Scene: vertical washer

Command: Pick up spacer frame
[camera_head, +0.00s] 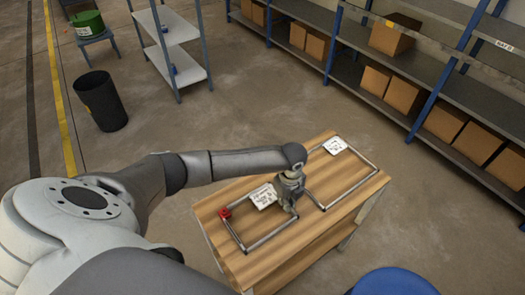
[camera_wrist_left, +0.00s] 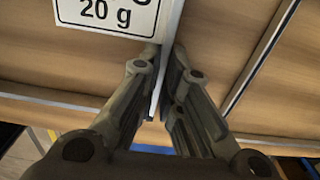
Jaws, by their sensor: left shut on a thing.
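Two thin grey rectangular spacer frames are at the wooden table. The left frame (camera_head: 268,237) has a white label plate (camera_head: 263,195) and a red piece (camera_head: 225,213) at its left corner. The right frame (camera_head: 352,188) has a white label plate (camera_head: 335,146) at its far corner. My left gripper (camera_head: 290,204) is over the left frame's right side. In the left wrist view its fingers (camera_wrist_left: 160,100) are shut on a thin bar beside a label reading "20 g" (camera_wrist_left: 110,14). I cannot tell whether that frame is clear of the tabletop. My right gripper is out of view.
The wooden table (camera_head: 270,270) has bare space around the frames. A blue round object (camera_head: 393,283) is close to its front edge. Shelving with cardboard boxes (camera_head: 404,93) stands at the back right. A black bin (camera_head: 101,101) stands on the floor at left.

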